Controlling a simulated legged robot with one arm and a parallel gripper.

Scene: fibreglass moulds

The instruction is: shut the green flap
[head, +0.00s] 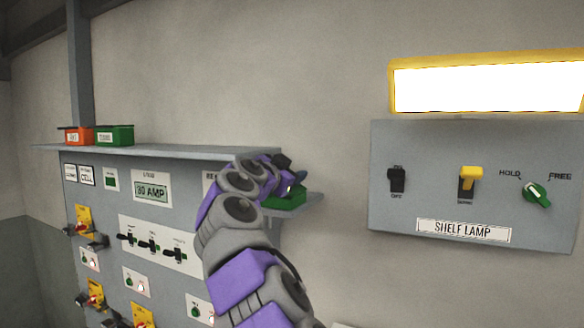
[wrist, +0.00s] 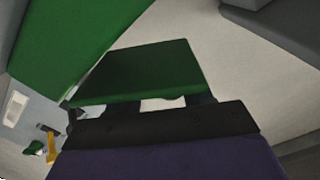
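A green box (head: 286,199) sits on a small grey ledge right of the big panel in the head view. My gripper (head: 291,172) is right over it, and my arm hides part of it. In the wrist view a dark green plate (wrist: 140,70), which looks like the flap, stands just beyond my gripper's dark front bar. A larger bright green surface (wrist: 60,40) fills the upper left. The plate hides my fingertips, so I cannot tell whether they touch it or how far apart they are. How far the flap stands open is unclear.
An orange box (head: 77,137) and another green box (head: 115,136) stand on the long grey shelf (head: 160,152) at left. Below is a panel (head: 90,190) of switches. A shelf lamp panel (head: 400,228) and a lit yellow-framed lamp (head: 490,84) are on the right wall.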

